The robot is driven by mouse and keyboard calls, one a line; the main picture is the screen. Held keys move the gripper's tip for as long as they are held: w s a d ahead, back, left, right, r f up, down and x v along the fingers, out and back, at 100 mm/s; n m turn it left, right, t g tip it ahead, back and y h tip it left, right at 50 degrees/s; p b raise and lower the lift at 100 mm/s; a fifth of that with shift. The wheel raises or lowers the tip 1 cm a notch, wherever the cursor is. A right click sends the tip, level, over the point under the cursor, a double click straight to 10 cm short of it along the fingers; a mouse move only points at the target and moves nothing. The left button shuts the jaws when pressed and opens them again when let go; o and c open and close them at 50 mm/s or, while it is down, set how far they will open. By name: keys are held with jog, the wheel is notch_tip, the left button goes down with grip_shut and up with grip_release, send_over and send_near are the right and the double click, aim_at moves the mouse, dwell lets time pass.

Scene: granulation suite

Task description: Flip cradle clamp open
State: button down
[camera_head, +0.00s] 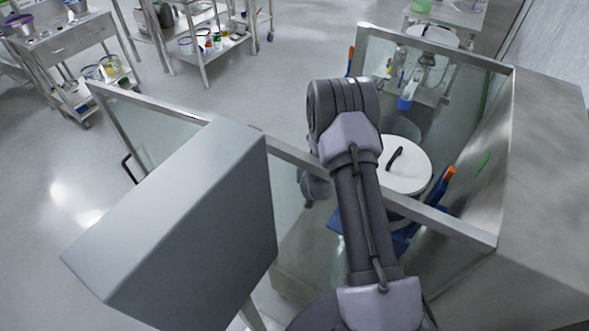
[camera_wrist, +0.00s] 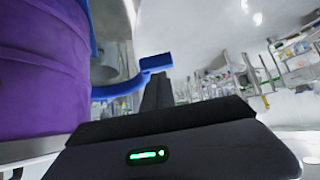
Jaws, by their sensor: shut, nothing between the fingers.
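In the wrist view a blue bar, which looks like the cradle clamp (camera_wrist: 122,88), curves from beside a purple drum (camera_wrist: 40,75) and ends in a blue block. My gripper (camera_wrist: 157,90) is shut and empty. Its dark fingertips are right at the blue block; I cannot tell whether they touch it. In the head view my arm reaches over a glass panel, and its dark wrist end (camera_head: 316,187) shows partly behind the glass. The drum's white lid (camera_head: 405,168) with a black handle is right of my arm. Blue cradle parts (camera_head: 402,243) show below the lid; my arm hides some.
A metal-framed glass enclosure (camera_head: 435,48) surrounds the lidded drum. A grey box (camera_head: 190,215) stands at its left front and a steel housing (camera_head: 550,170) at its right. An orange-tipped blue lever (camera_head: 440,187) stands right of the lid. Open floor (camera_head: 60,170) lies left.

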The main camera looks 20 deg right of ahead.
jog(key=b+x, duration=0.2)
jog(key=x, duration=0.8)
jog(key=shift+w, duration=0.2)
